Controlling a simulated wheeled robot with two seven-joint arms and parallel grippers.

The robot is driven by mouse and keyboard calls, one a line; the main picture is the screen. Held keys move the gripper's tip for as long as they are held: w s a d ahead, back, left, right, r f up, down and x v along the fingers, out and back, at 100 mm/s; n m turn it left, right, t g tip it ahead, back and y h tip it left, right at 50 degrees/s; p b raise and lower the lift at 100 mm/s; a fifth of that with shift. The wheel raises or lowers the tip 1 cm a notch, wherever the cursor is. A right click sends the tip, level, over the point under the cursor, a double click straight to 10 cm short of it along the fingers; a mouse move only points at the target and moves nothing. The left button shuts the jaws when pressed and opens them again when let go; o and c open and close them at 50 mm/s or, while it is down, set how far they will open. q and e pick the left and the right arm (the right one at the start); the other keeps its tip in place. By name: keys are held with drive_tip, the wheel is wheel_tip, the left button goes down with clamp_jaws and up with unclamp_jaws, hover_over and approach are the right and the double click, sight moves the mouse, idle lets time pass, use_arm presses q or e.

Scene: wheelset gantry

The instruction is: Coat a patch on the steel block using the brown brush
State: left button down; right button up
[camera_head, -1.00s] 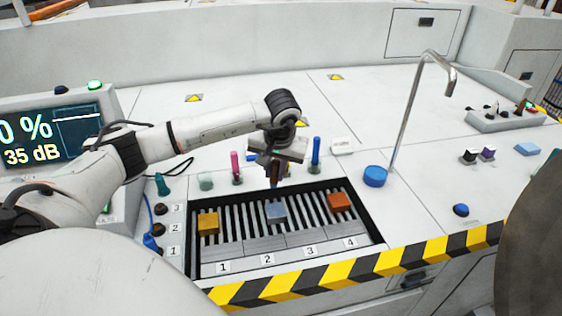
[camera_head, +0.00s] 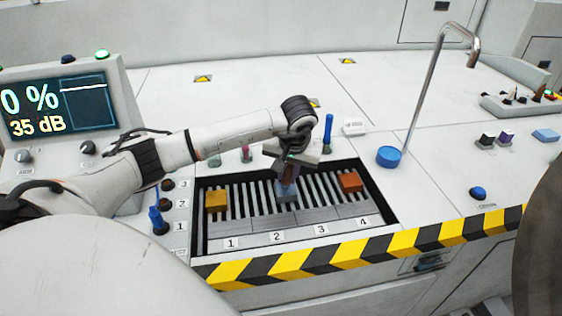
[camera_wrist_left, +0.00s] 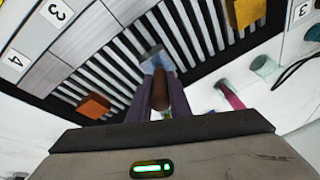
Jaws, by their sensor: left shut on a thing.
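The steel block (camera_head: 286,193), a small grey-blue block, sits on the slatted grate behind label 2. My left gripper (camera_head: 289,174) is directly above it, pointing down, and is shut on the brown brush (camera_wrist_left: 173,97). In the left wrist view the brush stands between the two fingers, its pale tip at the steel block (camera_wrist_left: 151,53). I cannot tell whether the tip touches the block. The gripper and brush hide part of the block in the head view. My right gripper is not in view.
On the grate (camera_head: 330,212) a yellow block (camera_head: 216,201) stands to the left and an orange block (camera_head: 351,182) to the right. Behind it are a pink-handled brush (camera_head: 246,153) and a blue-handled one (camera_head: 328,133). A tall bent pipe (camera_head: 425,95) rises at right.

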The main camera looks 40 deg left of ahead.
use_arm(q)
drive_tip(key=shift+a, duration=0.2)
drive_tip(key=shift+w+a, duration=0.45)
drive_tip(key=shift+a, duration=0.15)
drive_tip(key=r+p, duration=0.1)
drive_tip(key=r, duration=0.1)
drive_tip(key=r+p, duration=0.2)
drive_tip(key=r, duration=0.1)
drive_tip(key=shift+w+a, duration=0.15)
drive_tip(key=shift+w, duration=0.05)
wheel_tip(320, 180, up, 3)
drive_tip(key=shift+r+p, duration=0.1)
drive_tip(key=shift+p, duration=1.05)
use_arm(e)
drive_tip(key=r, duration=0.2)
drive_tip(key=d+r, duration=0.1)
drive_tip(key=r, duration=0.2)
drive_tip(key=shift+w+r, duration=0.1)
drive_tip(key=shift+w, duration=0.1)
